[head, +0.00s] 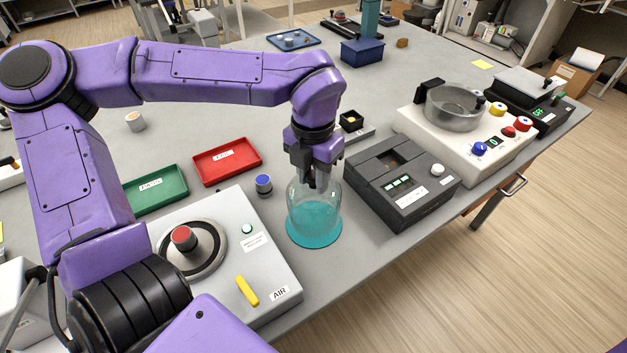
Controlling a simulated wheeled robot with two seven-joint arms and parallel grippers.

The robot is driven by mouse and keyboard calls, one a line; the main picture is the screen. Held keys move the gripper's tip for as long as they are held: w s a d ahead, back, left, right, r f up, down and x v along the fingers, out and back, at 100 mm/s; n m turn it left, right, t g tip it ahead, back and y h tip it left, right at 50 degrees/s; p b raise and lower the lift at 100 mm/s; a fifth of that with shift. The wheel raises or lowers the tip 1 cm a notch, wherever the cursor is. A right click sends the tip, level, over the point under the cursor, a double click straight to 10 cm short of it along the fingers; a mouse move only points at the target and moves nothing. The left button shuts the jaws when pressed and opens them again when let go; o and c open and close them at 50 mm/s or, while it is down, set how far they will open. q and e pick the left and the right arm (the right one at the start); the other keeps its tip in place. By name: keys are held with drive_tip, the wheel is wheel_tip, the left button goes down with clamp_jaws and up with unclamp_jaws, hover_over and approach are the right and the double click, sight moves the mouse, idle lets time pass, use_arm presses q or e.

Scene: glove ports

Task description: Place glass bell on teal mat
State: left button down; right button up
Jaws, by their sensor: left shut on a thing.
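The clear glass bell (301,208) stands upright over the round teal mat (314,238) near the table's front edge. The mat shows through the glass, and the bell's rim looks level with it. I cannot tell for sure whether the rim touches the mat. My left gripper (317,180) points down from above and is shut on the top of the glass bell. The bell's knob is hidden between the fingers. My right gripper is not in view.
A grey box with a red knob and AIR label (276,281) stands left of the mat. A dark grey device (395,205) stands close on the right. A small blue-topped jar (263,187), a red tray (227,173) and a green tray (157,199) lie behind left.

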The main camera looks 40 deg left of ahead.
sight(314, 186)
use_arm(q)
drive_tip(key=shift+f, duration=1.6)
drive_tip(key=c, duration=0.8)
unclamp_jaws()
wheel_tip(314, 186, up, 12)
drive_tip(key=shift+r+b, duration=0.15)
drive_tip(key=shift+b, duration=0.35)
